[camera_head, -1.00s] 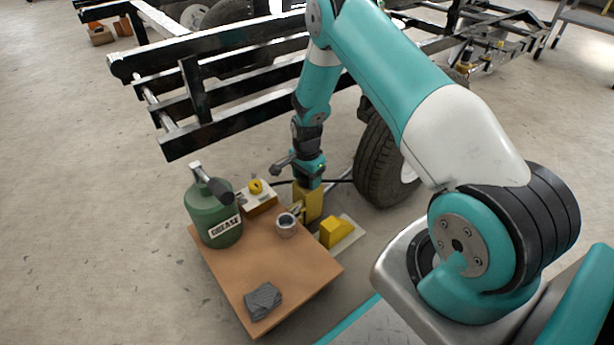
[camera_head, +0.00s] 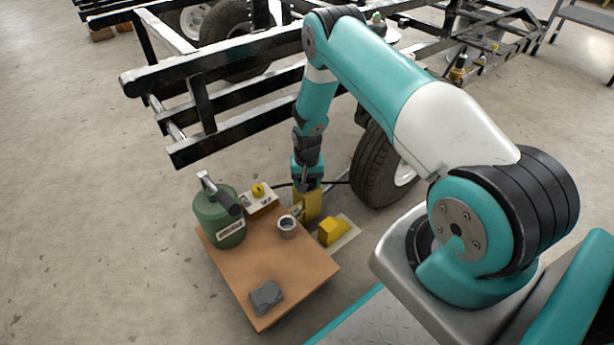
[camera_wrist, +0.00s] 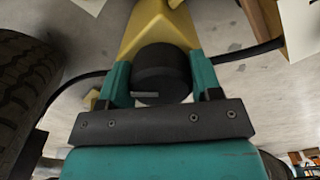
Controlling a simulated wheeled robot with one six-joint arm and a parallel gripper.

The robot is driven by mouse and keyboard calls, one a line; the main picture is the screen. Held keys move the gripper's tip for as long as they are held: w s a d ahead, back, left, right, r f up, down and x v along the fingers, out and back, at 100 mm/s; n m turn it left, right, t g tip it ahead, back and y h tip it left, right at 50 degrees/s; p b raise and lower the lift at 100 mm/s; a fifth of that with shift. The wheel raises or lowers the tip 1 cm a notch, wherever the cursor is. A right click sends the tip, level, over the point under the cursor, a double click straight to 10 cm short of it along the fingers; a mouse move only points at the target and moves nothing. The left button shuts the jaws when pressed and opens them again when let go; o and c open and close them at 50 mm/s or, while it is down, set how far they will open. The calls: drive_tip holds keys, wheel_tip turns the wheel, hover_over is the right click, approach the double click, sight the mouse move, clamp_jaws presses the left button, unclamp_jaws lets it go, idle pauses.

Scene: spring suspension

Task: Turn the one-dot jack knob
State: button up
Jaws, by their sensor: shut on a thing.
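The jack is a yellow body (camera_head: 307,206) standing beside the small table, under my arm. In the wrist view its yellow arm (camera_wrist: 155,28) leads to a round black knob (camera_wrist: 162,72) with a short pale mark on its lower left rim. No dot can be made out on it. My gripper (camera_wrist: 160,84) is shut on the knob, with one teal finger on each side. In the head view my gripper (camera_head: 306,184) is at the top of the jack and hides the knob.
A wooden table (camera_head: 262,262) holds a green grease can (camera_head: 222,218), a box with a yellow button (camera_head: 259,191), a metal cup (camera_head: 287,227) and a grey rag (camera_head: 266,297). A yellow chock (camera_head: 330,232), a tyre (camera_head: 377,170) and a black frame (camera_head: 225,126) are close by.

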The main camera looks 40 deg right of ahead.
drive_tip(key=n+p, duration=0.1)
drive_tip(key=n, duration=0.2)
drive_tip(key=shift+r+n, duration=0.1)
drive_tip(key=shift+n, duration=0.3)
drive_tip(key=n+p, duration=0.1)
drive_tip(key=n, duration=0.2)
drive_tip(key=shift+d+n+p, duration=0.1)
drive_tip(key=shift+n+p, duration=0.2)
drive_tip(key=n, duration=0.3)
drive_tip(key=shift+n+p, duration=0.3)
drive_tip(key=shift+p, duration=0.1)
drive_tip(key=n, duration=0.3)
drive_tip(key=shift+d+n+p, duration=0.1)
drive_tip(key=shift+n+p, duration=0.2)
drive_tip(key=n, duration=0.6)
drive_tip(key=shift+p, duration=0.3)
drive_tip(key=n, duration=0.4)
drive_tip(key=shift+w+d, duration=0.1)
drive_tip(key=shift+w+n, duration=0.1)
drive_tip(key=shift+n, duration=1.5)
